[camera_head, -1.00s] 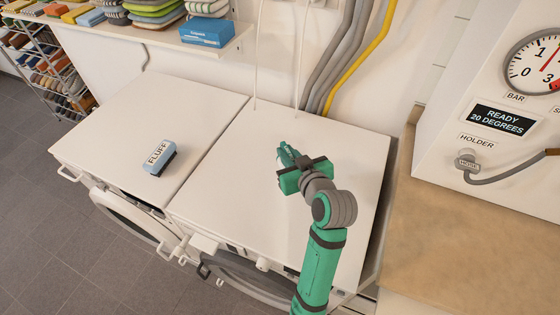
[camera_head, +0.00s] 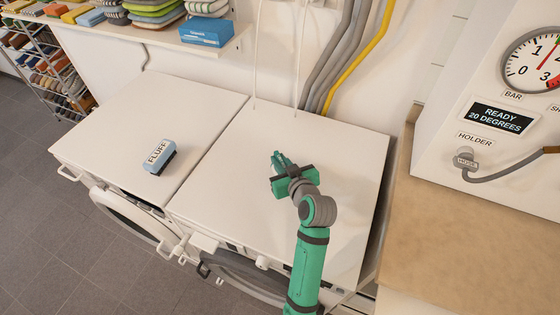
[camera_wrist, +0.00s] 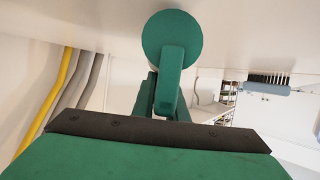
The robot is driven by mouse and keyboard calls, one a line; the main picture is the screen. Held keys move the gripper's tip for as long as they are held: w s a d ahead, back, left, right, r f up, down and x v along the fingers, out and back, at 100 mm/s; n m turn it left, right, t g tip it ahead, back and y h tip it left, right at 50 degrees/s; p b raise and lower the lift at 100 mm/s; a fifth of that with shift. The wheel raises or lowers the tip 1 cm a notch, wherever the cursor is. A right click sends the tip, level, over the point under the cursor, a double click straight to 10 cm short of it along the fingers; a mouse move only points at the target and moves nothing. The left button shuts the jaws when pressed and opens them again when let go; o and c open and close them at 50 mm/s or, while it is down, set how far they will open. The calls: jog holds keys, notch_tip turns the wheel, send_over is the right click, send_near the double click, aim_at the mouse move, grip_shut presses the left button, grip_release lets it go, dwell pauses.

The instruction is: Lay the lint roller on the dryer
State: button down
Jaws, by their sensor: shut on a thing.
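My gripper (camera_head: 284,170) is shut on a green lint roller (camera_wrist: 172,40) and reaches over the right white machine (camera_head: 335,150). In the wrist view, the roller's round end and its handle show between the green fingers (camera_wrist: 165,105). In the head view the lint roller (camera_head: 279,157) shows just past the fingers, close over the white top. I cannot tell whether it touches that top. A second white machine (camera_head: 120,110) stands on the left. No readable label shows which machine is the dryer.
A blue brush marked FLUFF (camera_head: 160,156) lies on the left machine; it also shows in the wrist view (camera_wrist: 264,87). Pipes (camera_head: 345,55) run down the back wall. A wooden counter (camera_head: 440,220) stands at right. The right machine's top is otherwise clear.

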jog(key=c, duration=1.8)
grip_release()
jog(key=shift+f, duration=0.1)
jog(key=shift+o, duration=0.2)
jog(key=v, duration=1.2)
jog(key=shift+d, duration=0.1)
